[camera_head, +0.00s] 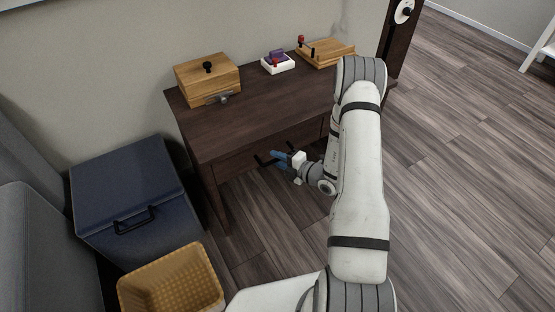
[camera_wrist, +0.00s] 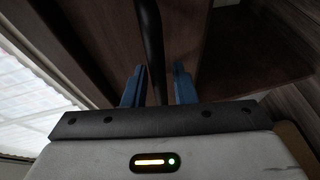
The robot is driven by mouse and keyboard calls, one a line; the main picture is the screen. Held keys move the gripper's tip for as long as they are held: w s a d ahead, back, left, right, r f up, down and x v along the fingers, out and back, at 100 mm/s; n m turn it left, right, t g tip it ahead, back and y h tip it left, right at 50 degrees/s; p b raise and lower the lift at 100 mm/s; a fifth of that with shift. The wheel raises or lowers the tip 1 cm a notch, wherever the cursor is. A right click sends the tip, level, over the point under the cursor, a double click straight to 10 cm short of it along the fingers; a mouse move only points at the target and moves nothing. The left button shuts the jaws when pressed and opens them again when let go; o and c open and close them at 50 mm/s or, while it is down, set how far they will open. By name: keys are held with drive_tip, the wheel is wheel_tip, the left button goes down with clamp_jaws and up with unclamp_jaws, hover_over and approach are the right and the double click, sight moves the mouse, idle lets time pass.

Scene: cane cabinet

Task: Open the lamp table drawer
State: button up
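The dark brown wooden table (camera_head: 250,131) stands against the wall, with a drawer front (camera_head: 238,164) under its top. A black bar handle (camera_head: 264,162) is on the drawer front, and it also shows in the wrist view (camera_wrist: 152,45). My gripper (camera_head: 278,159) is at this handle, its blue fingers pointing toward the table front. In the wrist view, my gripper (camera_wrist: 158,86) has one blue finger on each side of the handle, with a small gap visible on both sides. Part of the table front is hidden behind my arm.
A wooden box (camera_head: 208,82), a white tray with purple and red parts (camera_head: 278,64) and a wooden board with a red-knobbed lever (camera_head: 326,53) stand on the tabletop. A blue lidded box (camera_head: 130,195) and a yellow basket (camera_head: 170,285) stand at left.

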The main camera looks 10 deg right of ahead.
clamp_jaws()
drive_tip(key=s+d+p, duration=0.2)
drive_tip(key=s+d, duration=0.1)
drive_tip(key=s, duration=0.7)
drive_tip(key=shift+s+d+p, duration=0.2)
drive_tip(key=shift+s+p, duration=0.05)
drive_tip(key=shift+p, duration=0.05)
drive_tip(key=shift+o, duration=1.2)
unclamp_jaws()
drive_tip(key=p+v, duration=0.1)
drive_tip(key=v, duration=0.6)
drive_tip(key=shift+s+d+p, duration=0.3)
